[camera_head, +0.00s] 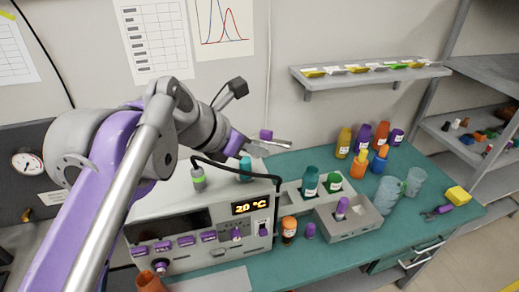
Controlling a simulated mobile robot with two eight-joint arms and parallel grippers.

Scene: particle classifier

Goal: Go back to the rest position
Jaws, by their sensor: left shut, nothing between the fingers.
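My left arm comes in from the left and reaches up over the machine. Its gripper (284,143) is shut and empty, held in the air above the back of the bench, pointing right. A small purple piece (266,134) shows beside the gripper; I cannot tell whether it is part of the gripper or lies behind it. My right gripper is not in view.
A grey machine (190,262) with a "20 °C" display stands below the arm. Grey holders with bottles (310,182) stand on the green bench (410,232). More bottles (380,134), clear jugs (388,192) and a yellow block (458,195) are to the right. A wall shelf (370,80) hangs above.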

